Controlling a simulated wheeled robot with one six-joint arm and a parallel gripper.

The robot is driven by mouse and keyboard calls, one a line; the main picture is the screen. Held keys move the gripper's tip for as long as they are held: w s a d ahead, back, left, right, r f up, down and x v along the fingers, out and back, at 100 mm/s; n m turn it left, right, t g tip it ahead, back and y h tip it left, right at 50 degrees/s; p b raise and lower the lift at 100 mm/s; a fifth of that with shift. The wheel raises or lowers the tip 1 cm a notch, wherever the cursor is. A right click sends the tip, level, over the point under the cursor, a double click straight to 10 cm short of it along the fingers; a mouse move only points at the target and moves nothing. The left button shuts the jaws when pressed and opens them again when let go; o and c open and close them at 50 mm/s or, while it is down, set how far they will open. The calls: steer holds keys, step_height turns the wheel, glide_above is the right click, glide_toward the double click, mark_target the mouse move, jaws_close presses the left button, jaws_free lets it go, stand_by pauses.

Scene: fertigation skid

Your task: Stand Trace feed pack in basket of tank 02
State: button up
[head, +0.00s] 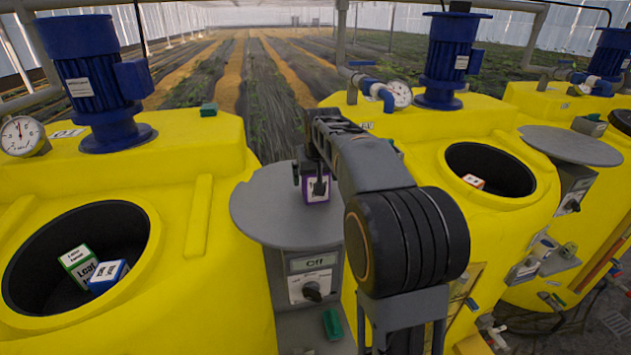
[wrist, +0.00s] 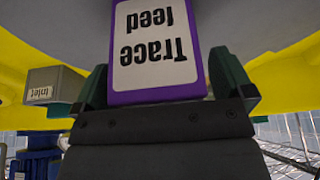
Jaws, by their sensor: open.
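The Trace feed pack (head: 309,192) is a small purple box with a white label, upright on a round grey shelf (head: 262,212) between two yellow tanks. In the wrist view the pack (wrist: 157,50) shows its label upside down. My gripper (head: 313,183) is open, with one finger on each side of the pack; in the wrist view the gripper (wrist: 165,82) shows dark fingers close to its sides. I cannot tell whether they touch. The right tank's dark round basket opening (head: 490,170) holds a small white-and-orange pack (head: 473,182). Tank number labels are hard to read.
The left tank's dark opening (head: 130,225) holds a green-and-white pack (head: 75,262) and a blue-and-white pack (head: 108,276). Blue motors (head: 95,75) (head: 449,60) stand on both tanks. A control box (head: 315,282) reading "Off" sits below the shelf. Another grey shelf (head: 570,146) is at right.

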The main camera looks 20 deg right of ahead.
steer(key=c, duration=1.2)
steer(key=shift+r, duration=0.1)
steer(key=shift+c, duration=0.6)
